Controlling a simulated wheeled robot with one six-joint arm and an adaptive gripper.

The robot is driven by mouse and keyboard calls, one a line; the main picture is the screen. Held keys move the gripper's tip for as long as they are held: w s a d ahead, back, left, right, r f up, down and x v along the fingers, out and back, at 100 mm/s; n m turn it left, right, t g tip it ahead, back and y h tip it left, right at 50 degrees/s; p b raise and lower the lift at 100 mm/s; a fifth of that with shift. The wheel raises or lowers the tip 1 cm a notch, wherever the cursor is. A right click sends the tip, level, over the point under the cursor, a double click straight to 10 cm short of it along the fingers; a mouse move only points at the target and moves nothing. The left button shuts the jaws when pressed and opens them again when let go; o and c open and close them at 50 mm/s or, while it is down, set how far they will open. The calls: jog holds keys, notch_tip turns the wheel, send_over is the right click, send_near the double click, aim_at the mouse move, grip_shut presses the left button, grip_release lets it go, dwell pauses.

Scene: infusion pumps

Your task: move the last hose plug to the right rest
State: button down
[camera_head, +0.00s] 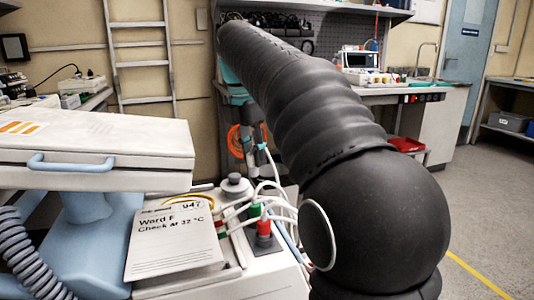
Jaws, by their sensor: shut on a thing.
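My gripper (251,152) hangs below the far end of my dark arm, above the back of a white device (272,275). It is shut on what looks like a hose plug, mostly hidden; a pale hose (269,163) runs down from beside the fingers. On the device, a green plug (254,210) and a red plug (264,227) sit close together on the right. Smaller red and green fittings (221,229) are left of them. White hoses (284,199) loop around the plugs and pass partly behind my arm. I cannot make out the right rest.
A card (173,240) reading "Ward F Check at 32 °C" leans on the device. A grey knob (235,184) stands behind it. A white-topped unit with a blue handle (70,162) is at left, a ribbed grey hose (28,262) below. My arm hides much of the right side.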

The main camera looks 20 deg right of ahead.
jog(key=shift+a+f+b, duration=0.3)
jog(key=shift+f+b, duration=0.1)
jog(key=shift+f, duration=0.45)
jog(key=shift+a+f+b, duration=0.3)
jog(key=shift+f+b, duration=0.1)
jog(key=shift+f, duration=0.4)
jog(key=shift+a+f+b, duration=0.3)
jog(key=shift+f+b, duration=0.1)
jog(key=shift+f, duration=0.45)
jog(key=shift+w+d+p, duration=0.1)
jog(key=shift+d+p, duration=0.05)
jog(key=shift+p, duration=0.25)
jog(key=shift+f+b, duration=0.8)
jog(key=shift+f, duration=0.9)
jog(key=c, duration=0.8)
grip_release()
jog(key=shift+c, duration=0.2)
jog(key=shift+r, duration=0.15)
